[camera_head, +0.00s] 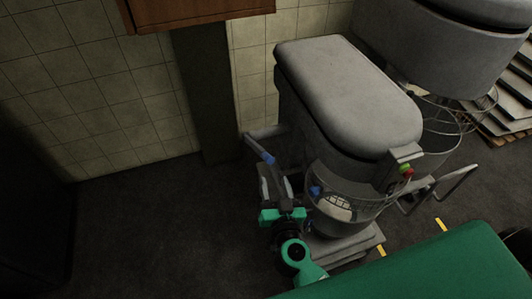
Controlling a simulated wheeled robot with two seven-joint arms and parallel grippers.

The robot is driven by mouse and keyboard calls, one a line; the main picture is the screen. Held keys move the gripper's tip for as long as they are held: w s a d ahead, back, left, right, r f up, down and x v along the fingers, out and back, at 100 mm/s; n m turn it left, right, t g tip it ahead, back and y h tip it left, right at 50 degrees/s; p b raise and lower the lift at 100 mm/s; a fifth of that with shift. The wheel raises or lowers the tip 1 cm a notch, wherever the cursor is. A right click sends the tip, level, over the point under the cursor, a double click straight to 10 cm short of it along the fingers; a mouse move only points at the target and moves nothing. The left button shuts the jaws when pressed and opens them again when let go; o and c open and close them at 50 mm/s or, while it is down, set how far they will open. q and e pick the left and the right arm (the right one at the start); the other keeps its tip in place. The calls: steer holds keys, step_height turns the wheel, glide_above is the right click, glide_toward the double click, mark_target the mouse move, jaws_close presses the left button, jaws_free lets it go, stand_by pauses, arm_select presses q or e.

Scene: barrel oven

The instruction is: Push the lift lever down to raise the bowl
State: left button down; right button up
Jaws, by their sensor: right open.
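A grey floor mixer (348,90) stands at the centre right. The lift lever (260,149), a grey bar with a blue grip, sticks out from its left side and slants down to the right. The bowl (338,213) is partly visible under the mixer head behind a see-through guard. My right gripper (272,178), on a green and black wrist, is open just below the lever's blue grip. I cannot tell whether it touches the lever. My left gripper is out of view.
A second grey mixer (445,45) stands behind to the right, with a wire guard. Stacked boards (512,95) are at the right edge. A dark post (205,95) and a tiled wall (95,90) stand behind. Dark floor (150,230) at the left is clear.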

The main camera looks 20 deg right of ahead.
mark_target(267, 153)
steer(key=w, duration=0.3)
steer(key=w+d, duration=0.1)
steer(key=w, duration=0.3)
steer(key=w+p, duration=0.1)
steer(key=w, duration=0.3)
steer(key=shift+w+d, duration=0.15)
jaws_close()
